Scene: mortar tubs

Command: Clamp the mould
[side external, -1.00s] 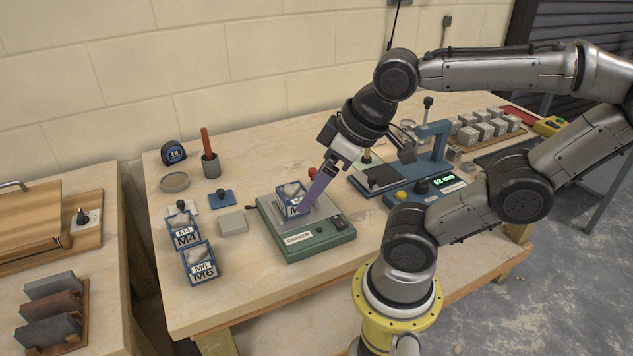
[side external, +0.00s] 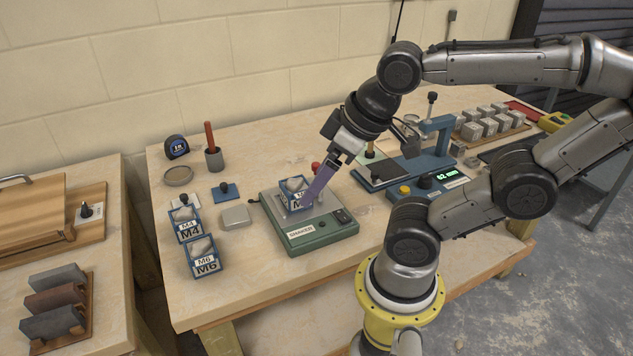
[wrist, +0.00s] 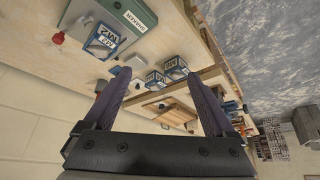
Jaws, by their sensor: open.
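A blue mould (side external: 287,193) with a grey top sits on the plate of the green shaker (side external: 322,236). The wrist view shows the same mould (wrist: 103,42), its label seeming to read M2, outside the gap of my fingers, beyond the left one. My gripper (wrist: 163,82) is open and empty with purple fingers. In the side view my gripper (side external: 312,196) points down and overlaps the mould's right edge; I cannot tell whether they touch. A red knob (side external: 316,167) stands behind the mould and also shows in the wrist view (wrist: 58,38).
Moulds M4 (side external: 187,231) and M6 (side external: 205,265) stand left of the shaker. A grey block (side external: 235,217) and a blue pad with a knob (side external: 225,192) lie nearby. A blue device with a display (side external: 446,175) stands close on the right. Bare bench lies in front.

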